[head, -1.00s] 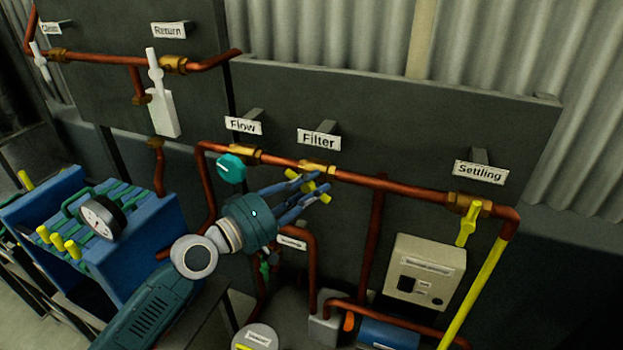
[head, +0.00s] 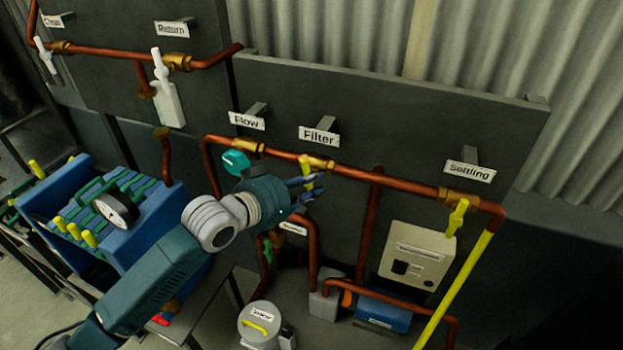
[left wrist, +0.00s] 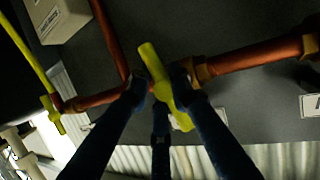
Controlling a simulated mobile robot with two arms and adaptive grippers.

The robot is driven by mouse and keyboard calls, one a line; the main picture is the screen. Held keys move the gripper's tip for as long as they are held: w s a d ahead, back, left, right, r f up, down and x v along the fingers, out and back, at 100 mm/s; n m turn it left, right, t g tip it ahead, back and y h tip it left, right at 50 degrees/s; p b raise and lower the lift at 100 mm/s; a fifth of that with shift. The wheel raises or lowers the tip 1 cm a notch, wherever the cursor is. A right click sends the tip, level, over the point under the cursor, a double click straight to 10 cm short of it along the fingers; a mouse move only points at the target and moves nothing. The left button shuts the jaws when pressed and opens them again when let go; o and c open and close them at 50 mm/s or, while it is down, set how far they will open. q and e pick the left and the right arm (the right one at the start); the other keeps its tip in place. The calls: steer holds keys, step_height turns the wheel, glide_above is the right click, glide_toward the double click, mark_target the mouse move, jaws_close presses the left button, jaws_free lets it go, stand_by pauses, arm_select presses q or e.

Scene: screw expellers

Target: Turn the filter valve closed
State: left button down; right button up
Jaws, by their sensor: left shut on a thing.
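The filter valve's yellow handle (head: 307,173) stands on the copper pipe below the "Filter" sign (head: 319,134). It stands nearly upright in the head view, roughly crosswise to the pipe. My left gripper (head: 310,187) is shut on this handle, and its dark blue fingers partly cover it. In the left wrist view the yellow handle (left wrist: 152,64) passes between the fingers of my left gripper (left wrist: 160,88), also crosswise to the pipe. The brass valve body (head: 321,163) sits just behind. My right gripper is not in view.
The teal flow valve knob (head: 236,163) is close to the left of my gripper. The yellow settling valve handle (head: 457,217) hangs farther right. A beige box (head: 419,258) and copper pipes are below. A blue filter press with a gauge (head: 116,211) stands at left.

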arm_select(q)
steer(key=shift+f+m+y, duration=0.1)
steer(key=shift+m+y, duration=0.5)
steer(key=shift+a, duration=0.1)
steer(key=c, duration=1.5)
jaws_free()
steer(key=shift+c, duration=0.2)
steer(key=v, duration=1.2)
steer(key=shift+a+f, duration=0.1)
steer(key=shift+f, duration=0.05)
